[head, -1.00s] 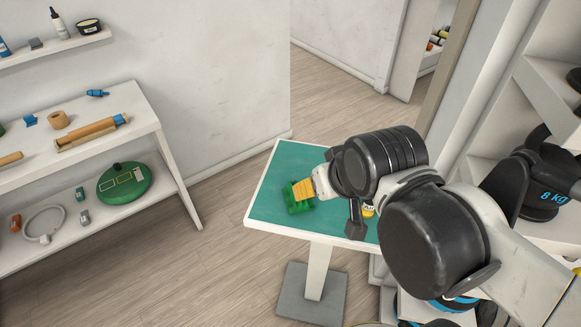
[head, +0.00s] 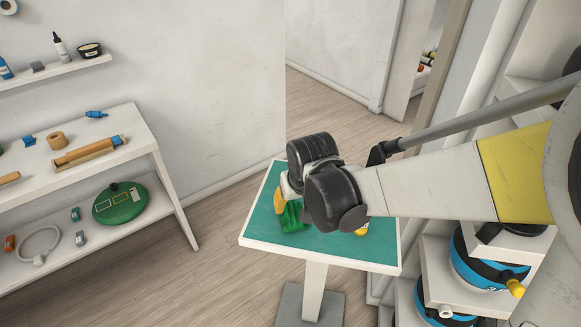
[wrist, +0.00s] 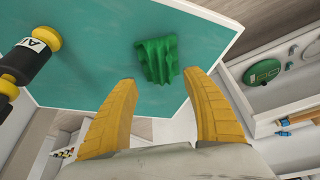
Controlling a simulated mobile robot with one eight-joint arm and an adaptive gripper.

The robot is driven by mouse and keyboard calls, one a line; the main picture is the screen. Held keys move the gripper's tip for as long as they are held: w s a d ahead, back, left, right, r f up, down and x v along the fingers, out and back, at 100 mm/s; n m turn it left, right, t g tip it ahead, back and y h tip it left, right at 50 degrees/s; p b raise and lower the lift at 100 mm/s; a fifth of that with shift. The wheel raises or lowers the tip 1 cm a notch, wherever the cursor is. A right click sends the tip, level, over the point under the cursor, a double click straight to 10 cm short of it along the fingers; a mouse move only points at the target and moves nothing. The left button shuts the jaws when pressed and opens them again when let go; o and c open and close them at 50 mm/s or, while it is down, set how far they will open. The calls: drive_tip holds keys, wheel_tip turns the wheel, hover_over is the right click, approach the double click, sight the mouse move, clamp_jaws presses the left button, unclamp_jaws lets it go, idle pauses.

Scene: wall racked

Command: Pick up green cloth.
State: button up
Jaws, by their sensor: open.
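The green cloth (head: 291,217) lies crumpled on the teal top of a small white-edged table (head: 258,226). My gripper (head: 280,203) is above the table at the cloth, and my wrist hides part of both. In the wrist view the cloth (wrist: 158,60) sits beyond the fingertips, nearer the right finger. The two yellow fingers of my gripper (wrist: 163,85) are spread apart with nothing between them. Whether a finger touches the cloth cannot be told.
A black and yellow labelled object (wrist: 32,52) is on the same table; its yellow part shows beside my wrist (head: 362,230). A white shelf unit (head: 150,130) with tools stands at the left. A rack with weights (head: 480,260) is at the right. Floor is clear between table and left shelves.

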sight(293, 210)
drive_tip(key=b+x, duration=0.3)
drive_tip(key=x, duration=0.3)
drive_tip(key=shift+w+f, duration=0.1)
drive_tip(key=shift+f, duration=0.05)
clamp_jaws()
